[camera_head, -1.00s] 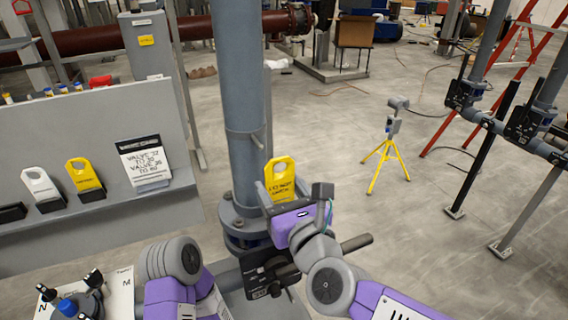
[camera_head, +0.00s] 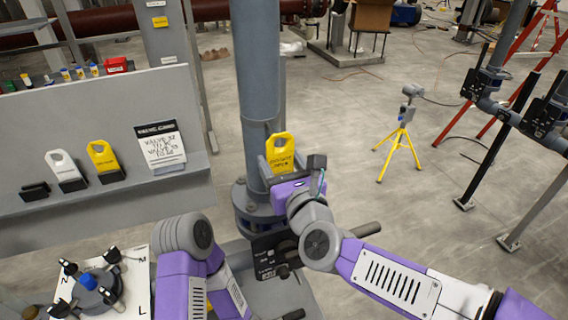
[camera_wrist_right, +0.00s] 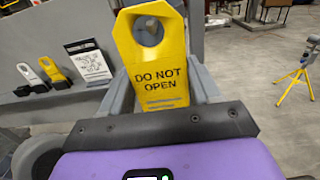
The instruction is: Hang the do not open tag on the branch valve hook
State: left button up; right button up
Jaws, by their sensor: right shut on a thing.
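The yellow DO NOT OPEN tag (camera_head: 281,153) stands upright in my right gripper (camera_head: 290,172), which is shut on its lower part. In the right wrist view the tag (camera_wrist_right: 157,75) faces the camera between the fingers, with its round hole at the top. In the head view the tag is just in front of the vertical blue-grey pipe (camera_head: 258,70), near its right edge. A valve body with a dark label plate (camera_head: 272,255) and a bar handle sits below the gripper. I cannot make out the hook clearly. My left arm shows, but its gripper is not in view.
A grey panel at left has a ledge (camera_head: 120,197) with a white tag (camera_head: 66,170), another yellow tag (camera_head: 105,160) and a valve card (camera_head: 160,145). A plate with a blue-centred knob (camera_head: 90,280) is at lower left. A yellow tripod (camera_head: 397,150) stands on open floor.

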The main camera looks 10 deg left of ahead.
jog(key=shift+p+x, duration=1.1)
jog(key=shift+x, duration=0.75)
jog(key=shift+w+a+f+b, duration=0.35)
jog(key=shift+w+f+b, duration=0.25)
jog(key=shift+b, duration=0.7)
jog(key=o, duration=1.1)
jog(key=shift+s, duration=0.1)
